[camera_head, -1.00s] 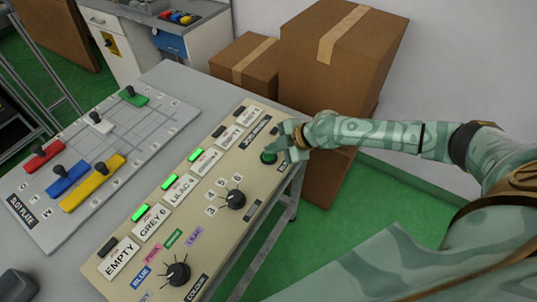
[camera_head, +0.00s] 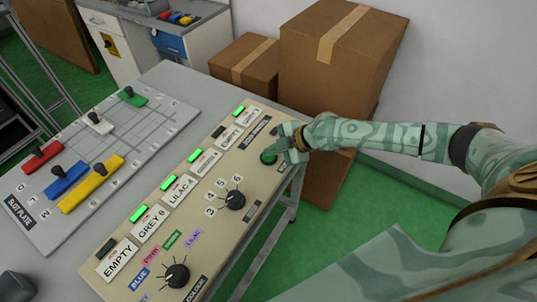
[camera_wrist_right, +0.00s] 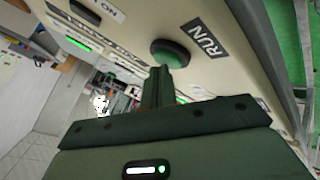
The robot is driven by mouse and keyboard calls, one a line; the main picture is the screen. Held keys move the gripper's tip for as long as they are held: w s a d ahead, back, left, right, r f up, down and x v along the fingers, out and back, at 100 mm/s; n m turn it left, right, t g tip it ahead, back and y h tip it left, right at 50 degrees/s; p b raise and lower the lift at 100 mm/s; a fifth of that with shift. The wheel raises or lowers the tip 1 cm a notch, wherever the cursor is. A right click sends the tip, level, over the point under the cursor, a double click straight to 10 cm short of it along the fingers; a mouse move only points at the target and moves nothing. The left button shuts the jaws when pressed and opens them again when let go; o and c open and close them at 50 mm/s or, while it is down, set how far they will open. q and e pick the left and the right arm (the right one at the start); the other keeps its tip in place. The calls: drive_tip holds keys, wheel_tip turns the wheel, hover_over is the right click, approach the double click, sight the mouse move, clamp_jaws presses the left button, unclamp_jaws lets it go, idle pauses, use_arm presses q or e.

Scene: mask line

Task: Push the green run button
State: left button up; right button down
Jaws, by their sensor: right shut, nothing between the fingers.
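The green run button (camera_head: 268,157) is a round button at the far right corner of the beige control panel (camera_head: 262,180). In the right wrist view the button (camera_wrist_right: 170,53) sits in a dark ring beside a RUN label (camera_wrist_right: 205,40). My right gripper (camera_head: 284,146) is at the button, coming in from the right, and partly covers it. Its shut fingers (camera_wrist_right: 157,80) hold nothing, and their tips reach the button's near edge in the wrist view. I cannot tell whether they touch or press it.
The panel carries several label plates with lamps, one dial (camera_head: 235,199) numbered and another (camera_head: 177,275) with colour names. A slot plate (camera_head: 128,150) with coloured handled pieces lies to the left. Cardboard boxes (camera_head: 330,90) stand behind the panel's far end.

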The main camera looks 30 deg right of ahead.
sight(273, 157)
idle(0.5)
drive_tip(key=shift+r+p, duration=0.5)
drive_tip(key=shift+r, duration=0.3)
drive_tip(key=shift+r+p, duration=1.85)
drive_tip(key=shift+r, duration=0.75)
drive_tip(key=shift+f, duration=0.1)
